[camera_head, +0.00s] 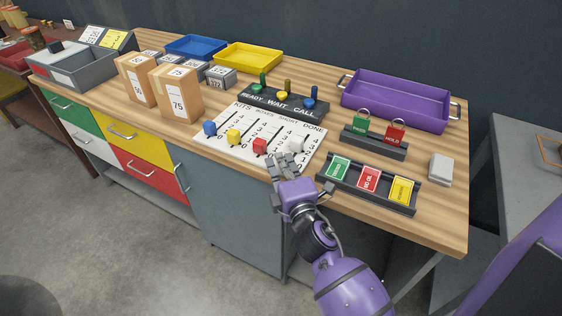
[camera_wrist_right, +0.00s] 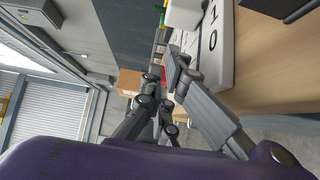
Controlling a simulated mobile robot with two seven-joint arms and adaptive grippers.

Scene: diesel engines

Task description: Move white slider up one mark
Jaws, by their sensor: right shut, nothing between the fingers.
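The white slider (camera_head: 296,146) is a small white block on the right-hand column of the white slider board (camera_head: 228,148), near the column's lower part. Blue, yellow and red sliders sit in the columns to its left. My right gripper (camera_head: 288,162) is shut and empty at the board's front edge, just below the white slider. In the right wrist view, the white slider (camera_wrist_right: 184,14) shows at the top beside the gripper fingers (camera_wrist_right: 172,78). Whether the fingers touch the slider I cannot tell. My left gripper is not in view.
A black rack with green, red and yellow cards (camera_head: 370,184) lies right of my right gripper. The padlock stand (camera_head: 374,142) is behind it. A peg board (camera_head: 283,103) stands behind the slider board. A purple tray (camera_head: 395,105) is at the back right.

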